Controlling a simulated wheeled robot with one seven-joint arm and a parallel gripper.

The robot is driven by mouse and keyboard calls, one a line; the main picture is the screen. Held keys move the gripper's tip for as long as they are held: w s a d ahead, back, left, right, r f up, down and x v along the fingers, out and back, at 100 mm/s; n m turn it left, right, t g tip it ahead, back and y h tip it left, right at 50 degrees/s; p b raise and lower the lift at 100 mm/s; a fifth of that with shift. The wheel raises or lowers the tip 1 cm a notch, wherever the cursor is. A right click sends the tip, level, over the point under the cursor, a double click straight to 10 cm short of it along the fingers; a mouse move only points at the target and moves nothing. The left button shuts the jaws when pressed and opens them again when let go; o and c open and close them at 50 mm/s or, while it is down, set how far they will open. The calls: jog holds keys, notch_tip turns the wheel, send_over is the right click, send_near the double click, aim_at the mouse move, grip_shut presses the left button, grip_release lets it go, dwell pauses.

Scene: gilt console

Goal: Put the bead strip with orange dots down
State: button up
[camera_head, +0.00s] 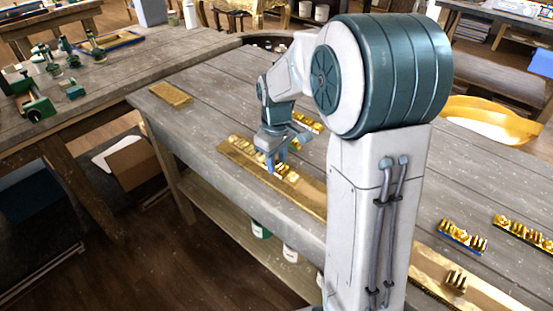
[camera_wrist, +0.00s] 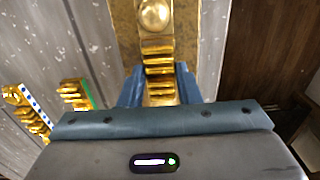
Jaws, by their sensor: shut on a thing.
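My gripper (camera_head: 275,167) is over the long flat gold-brown board (camera_head: 313,198) along the front edge of the grey table. It is shut on a gold bead strip (camera_head: 243,146), which shows on both sides of the fingers. In the wrist view the strip (camera_wrist: 158,48) runs up between the two blue fingers (camera_wrist: 159,80), with a round bead at its far end and ribbed pieces nearer. The board lies beneath it. No orange dots show on the held strip. I cannot tell whether the strip touches the board.
Another gold strip (camera_head: 308,122) lies just behind my gripper. Two more, one blue-edged (camera_head: 462,237) and one longer (camera_head: 527,236), lie at right. A small gold piece (camera_head: 456,281) sits on the board's right part. A gold bowl (camera_head: 492,122) stands behind. A flat gold piece (camera_head: 171,94) lies far left.

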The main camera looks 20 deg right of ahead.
aim_at(277, 163)
jog(key=shift+f, duration=0.2)
jog(key=o, duration=1)
jog(key=shift+r, duration=0.1)
notch_tip(277, 163, up, 11)
jog(key=s+f+m+t, duration=0.1)
jog(key=s+m, duration=0.1)
jog(key=s, duration=0.4)
jog(key=s+f+m+t, duration=0.1)
jog(key=s+m, duration=0.1)
jog(key=s, duration=0.5)
jog(key=s+f+m, duration=0.2)
jog(key=s+m, duration=0.1)
jog(key=s, duration=0.3)
jog(key=shift+s+t, duration=0.35)
jog(key=shift+t, duration=0.05)
